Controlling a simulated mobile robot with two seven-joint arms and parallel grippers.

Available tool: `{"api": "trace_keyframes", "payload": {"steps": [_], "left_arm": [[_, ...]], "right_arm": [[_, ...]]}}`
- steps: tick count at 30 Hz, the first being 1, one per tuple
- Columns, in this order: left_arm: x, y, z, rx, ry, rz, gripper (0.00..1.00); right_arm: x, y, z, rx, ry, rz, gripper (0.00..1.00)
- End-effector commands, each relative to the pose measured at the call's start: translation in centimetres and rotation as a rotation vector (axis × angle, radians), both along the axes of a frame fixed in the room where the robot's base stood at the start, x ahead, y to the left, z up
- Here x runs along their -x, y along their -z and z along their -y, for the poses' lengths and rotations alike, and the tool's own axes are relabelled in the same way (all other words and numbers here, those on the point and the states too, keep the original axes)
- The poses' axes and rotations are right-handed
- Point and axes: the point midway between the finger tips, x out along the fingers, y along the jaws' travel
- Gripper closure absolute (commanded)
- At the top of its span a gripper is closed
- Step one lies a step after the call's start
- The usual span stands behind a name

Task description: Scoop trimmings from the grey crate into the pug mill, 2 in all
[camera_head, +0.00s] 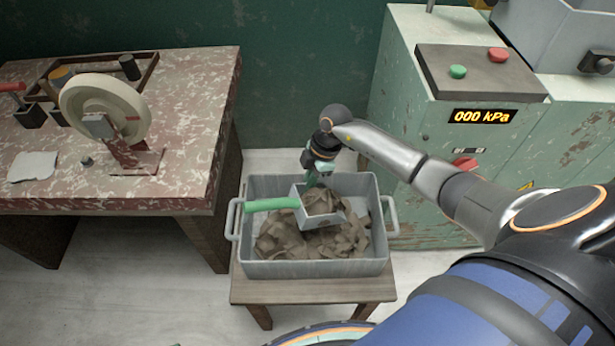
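The grey crate (315,269) stands on a small wooden stool and holds a heap of brown clay trimmings (285,240). A grey metal scoop (322,219) with a green handle (271,204) is at the heap inside the crate, handle pointing left over the rim. My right gripper (312,182) points down at the far edge of the scoop; its fingertips are small and partly hidden, so I cannot tell whether they grip it. The pug mill (425,130) is the worn green machine at right, with a grey hopper (570,35) cut off by the frame. My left gripper is out of view.
A worn red-and-white table (190,110) at left carries a cream wheel (104,108), a white cloth (33,167) and small pots. The mill's control box (480,75) has green and red buttons, and its display (481,116) reads 000 kPa. The wooden stool (312,290) has bare edges.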

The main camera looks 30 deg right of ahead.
Motion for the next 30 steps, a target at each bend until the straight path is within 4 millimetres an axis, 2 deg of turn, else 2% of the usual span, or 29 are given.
{"api": "trace_keyframes", "payload": {"steps": [1, 3, 24, 30], "left_arm": [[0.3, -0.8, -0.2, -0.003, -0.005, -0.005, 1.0], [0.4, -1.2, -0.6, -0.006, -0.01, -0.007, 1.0], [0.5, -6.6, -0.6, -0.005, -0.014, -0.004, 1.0], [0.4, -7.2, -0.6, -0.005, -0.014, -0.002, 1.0]], "right_arm": [[-0.1, -1.0, 0.0, 0.016, -0.002, -0.002, 1.0], [-0.1, -1.4, 0.0, 0.037, -0.001, -0.007, 1.0], [-0.1, -5.7, -0.1, 0.247, -0.001, -0.054, 1.0], [0.0, -6.0, 0.0, 0.283, 0.0, -0.06, 1.0]]}}
